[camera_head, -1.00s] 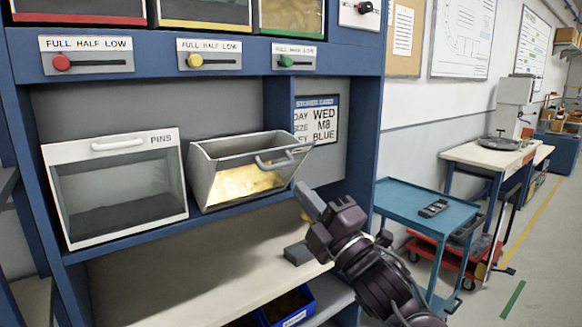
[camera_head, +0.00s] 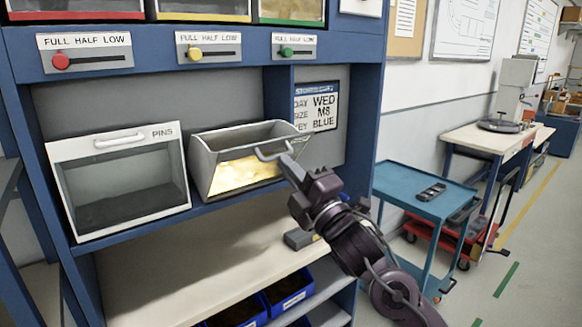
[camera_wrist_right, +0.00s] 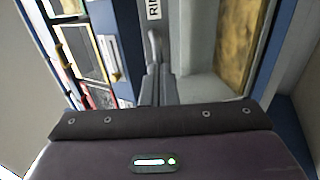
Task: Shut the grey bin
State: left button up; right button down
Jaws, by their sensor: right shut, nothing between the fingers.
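The grey bin (camera_head: 203,166) sits on the shelf, its top open and its front leaning out, with gold-coloured contents showing. Its bar handle (camera_head: 266,154) is at the upper front edge. In the wrist view the handle (camera_wrist_right: 154,45) and the bin's gold contents (camera_wrist_right: 236,45) show close up. My right gripper (camera_head: 287,164) is shut and empty, its tips by the right end of the handle. In the wrist view its fingers (camera_wrist_right: 157,86) lie close by the handle; I cannot tell whether they touch. My left gripper is not in view.
A white bin marked PINS (camera_head: 62,190) stands left of the grey bin. Blue rack posts (camera_head: 362,130) and a worktop (camera_head: 180,265) frame the space. Blue boxes (camera_head: 290,289) sit below. A teal cart (camera_head: 400,190) stands to the right.

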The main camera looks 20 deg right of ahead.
aim_at(280, 139)
jog(key=w+r+g+p, duration=0.1)
jog(key=p, duration=0.1)
jog(key=w+r+p, duration=0.1)
jog(key=r+p, duration=0.1)
jog(key=p, duration=0.1)
jog(key=w+a+r+g+p, duration=0.1)
jog(key=r+p, duration=0.1)
jog(key=shift+g+h, duration=0.3)
jog(key=shift+h, duration=0.1)
jog(key=w, duration=0.1)
jog(key=w+a+r, duration=0.1)
jog(key=w, duration=0.1)
jog(key=w+r+p, duration=0.1)
jog(key=shift+w+a+r, duration=0.15)
jog(key=shift+w+a, duration=0.05)
jog(key=shift+a, duration=0.15)
jog(key=shift+x, duration=0.8)
jog(key=shift+r, duration=0.3)
jog(key=shift+w+a+f, duration=0.1)
jog(key=shift+w, duration=0.1)
